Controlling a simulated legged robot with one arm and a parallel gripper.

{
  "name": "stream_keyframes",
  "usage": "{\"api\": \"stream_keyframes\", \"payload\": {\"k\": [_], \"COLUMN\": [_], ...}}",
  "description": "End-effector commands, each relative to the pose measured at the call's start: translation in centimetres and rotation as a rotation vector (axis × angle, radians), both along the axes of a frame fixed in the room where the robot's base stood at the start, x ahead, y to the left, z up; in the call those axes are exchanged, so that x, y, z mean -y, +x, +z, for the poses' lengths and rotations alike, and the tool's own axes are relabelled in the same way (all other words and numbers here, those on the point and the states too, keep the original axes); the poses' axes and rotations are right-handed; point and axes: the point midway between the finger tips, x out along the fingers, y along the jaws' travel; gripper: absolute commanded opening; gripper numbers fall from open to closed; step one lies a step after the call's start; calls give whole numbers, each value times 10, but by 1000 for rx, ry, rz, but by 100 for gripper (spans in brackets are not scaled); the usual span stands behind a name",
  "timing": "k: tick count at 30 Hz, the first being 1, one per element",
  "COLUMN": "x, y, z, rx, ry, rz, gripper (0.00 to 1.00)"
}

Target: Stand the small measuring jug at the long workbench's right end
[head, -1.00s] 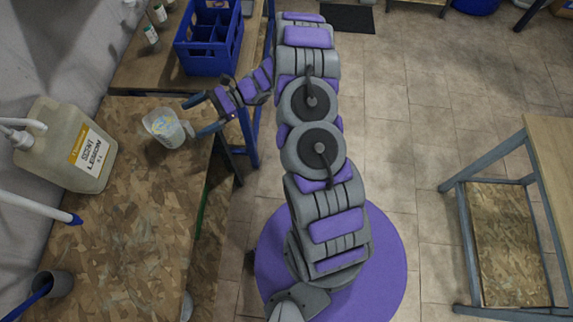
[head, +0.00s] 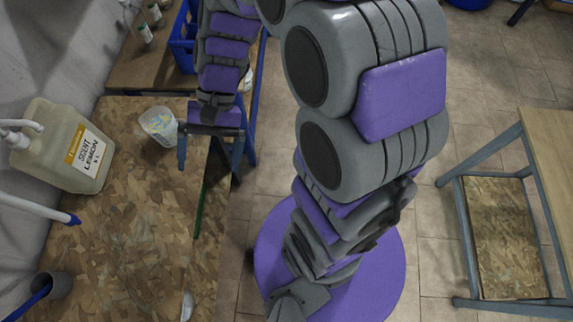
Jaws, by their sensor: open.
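The small measuring jug (head: 158,126), clear with faint coloured markings, stands on the OSB-topped long workbench (head: 130,225) near that bench's far edge in the picture. My gripper (head: 210,160) is at the bench's right-hand edge, to the right of the jug and nearer the camera. Its two fingers are spread and point toward the camera's side. Nothing shows between them, and the left finger is apart from the jug.
A large lemon-scent canister (head: 66,145) stands at the left by the wall. A blue crate (head: 183,42) stands on the bench beyond. A separate table (head: 550,150) is at the right, across open floor.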

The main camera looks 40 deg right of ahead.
Motion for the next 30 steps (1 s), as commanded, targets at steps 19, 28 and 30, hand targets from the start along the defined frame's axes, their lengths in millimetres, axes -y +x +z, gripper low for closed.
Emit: {"api": "stream_keyframes", "payload": {"k": [19, 28, 30], "x": [92, 102, 102], "y": [-113, -120, -120], "z": [26, 27, 27], "rx": [381, 411, 410], "ry": [-430, -468, -467], "rz": [360, 388, 387], "gripper": [100, 100, 100]}}
